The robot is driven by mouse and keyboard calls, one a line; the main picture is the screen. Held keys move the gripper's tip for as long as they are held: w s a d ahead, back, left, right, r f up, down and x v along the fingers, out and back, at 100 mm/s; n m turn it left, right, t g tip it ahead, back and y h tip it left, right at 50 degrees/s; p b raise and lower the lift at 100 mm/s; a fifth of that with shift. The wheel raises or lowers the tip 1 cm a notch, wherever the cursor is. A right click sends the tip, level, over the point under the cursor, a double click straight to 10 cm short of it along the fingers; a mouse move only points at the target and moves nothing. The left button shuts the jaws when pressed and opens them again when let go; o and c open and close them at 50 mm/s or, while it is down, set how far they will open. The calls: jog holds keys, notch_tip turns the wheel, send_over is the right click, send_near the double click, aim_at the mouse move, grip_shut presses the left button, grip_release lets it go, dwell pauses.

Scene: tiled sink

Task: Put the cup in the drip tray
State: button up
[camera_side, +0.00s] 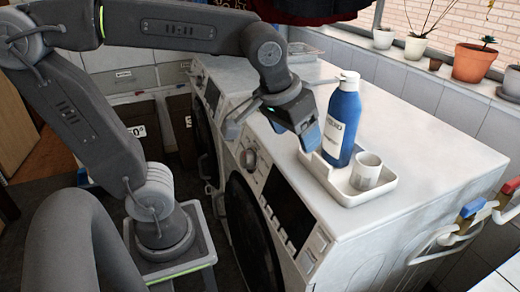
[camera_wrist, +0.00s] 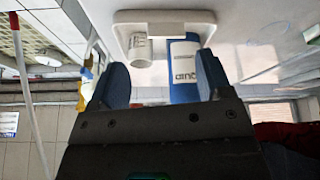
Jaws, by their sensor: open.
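The white cup (camera_side: 366,172) stands upright inside the white drip tray (camera_side: 347,199), at its right end, on top of the washing machine. A blue bottle (camera_side: 342,122) with a white cap and label stands in the same tray, just behind and left of the cup. My gripper (camera_side: 271,131) is open and empty, left of the bottle and apart from the cup. In the wrist view the cup (camera_wrist: 140,50), bottle (camera_wrist: 184,72) and tray rim (camera_wrist: 160,15) show beyond my open fingers (camera_wrist: 163,82).
The washing machine top (camera_side: 440,160) is clear to the right of the tray. A wire rack (camera_side: 300,52) lies at the back. Potted plants (camera_side: 472,63) line the window sill. Taps with red and blue handles (camera_side: 472,208) stick out at the right.

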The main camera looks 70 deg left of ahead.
jog(key=s+a+f+m+t, duration=0.1)
jog(key=s+f+m, duration=0.1)
jog(key=s, duration=0.5)
jog(key=shift+f+m+h, duration=0.4)
jog(key=shift+f, duration=0.3)
